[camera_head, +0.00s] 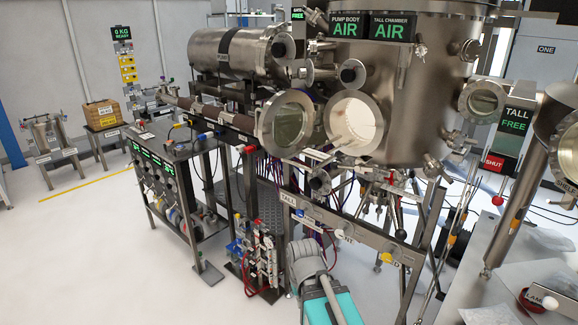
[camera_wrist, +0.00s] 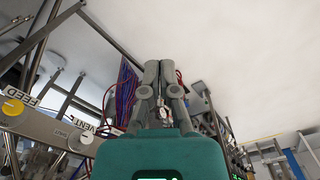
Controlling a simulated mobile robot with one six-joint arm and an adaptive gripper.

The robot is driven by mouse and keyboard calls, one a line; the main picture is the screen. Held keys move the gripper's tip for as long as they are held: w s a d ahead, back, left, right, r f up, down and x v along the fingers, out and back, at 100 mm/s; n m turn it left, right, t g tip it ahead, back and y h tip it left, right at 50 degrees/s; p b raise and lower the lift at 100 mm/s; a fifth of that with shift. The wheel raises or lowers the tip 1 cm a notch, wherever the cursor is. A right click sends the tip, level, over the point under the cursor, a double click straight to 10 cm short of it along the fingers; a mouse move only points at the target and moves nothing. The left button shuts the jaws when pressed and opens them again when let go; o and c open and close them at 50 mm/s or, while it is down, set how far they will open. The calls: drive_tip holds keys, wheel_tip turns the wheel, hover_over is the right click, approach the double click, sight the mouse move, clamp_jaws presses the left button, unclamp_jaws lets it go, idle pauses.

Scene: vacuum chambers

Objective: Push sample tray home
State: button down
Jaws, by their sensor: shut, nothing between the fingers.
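The tall chamber (camera_head: 425,110) is a large steel vessel under a green sign reading TALL CHAMBER AIR. Its round front port (camera_head: 372,99) is open, with a lit, pale interior. The round door (camera_head: 274,128) with a glass window is swung out to the left. I cannot make out a sample tray for certain; a thin pale strip shows low in the port. My gripper (camera_wrist: 160,66) shows in the wrist view, its grey fingers together above the teal body, with nothing held. In the head view, my teal and grey arm end is low, below the chamber and apart from the port.
A labelled rail of valve knobs (camera_head: 345,238) runs below the port. A horizontal steel cylinder (camera_head: 225,52) and pipework are left of the chamber. A bench (camera_head: 545,255) is at right. Open floor (camera_head: 110,255) lies at left.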

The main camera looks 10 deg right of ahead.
drive_tip(key=w+a+r+n+t+h+p, duration=0.2)
drive_tip(key=w+a+r+n+p, duration=0.1)
drive_tip(key=r+n+p, duration=0.5)
drive_tip(key=w+a+r+n+t+h+p, duration=0.2)
drive_tip(key=r+n+p, duration=0.6)
drive_tip(key=r+p, duration=0.6)
drive_tip(key=w+a+r+n+t+h+p, duration=0.2)
drive_tip(key=r+n+p, duration=0.7)
drive_tip(key=r, duration=0.9)
drive_tip(key=w+a+h+p, duration=0.2)
drive_tip(key=shift+w+a+r, duration=0.15)
drive_tip(key=shift+a, duration=0.15)
drive_tip(key=shift+d+f, duration=0.1)
drive_tip(key=shift+f, duration=0.1)
drive_tip(key=w+d+f+b, duration=0.5)
drive_tip(key=w+d, duration=0.1)
drive_tip(key=d, duration=0.3)
drive_tip(key=shift+w+d+f+b, duration=0.2)
drive_tip(key=shift+w+b, duration=0.1)
drive_tip(key=shift+w, duration=0.1)
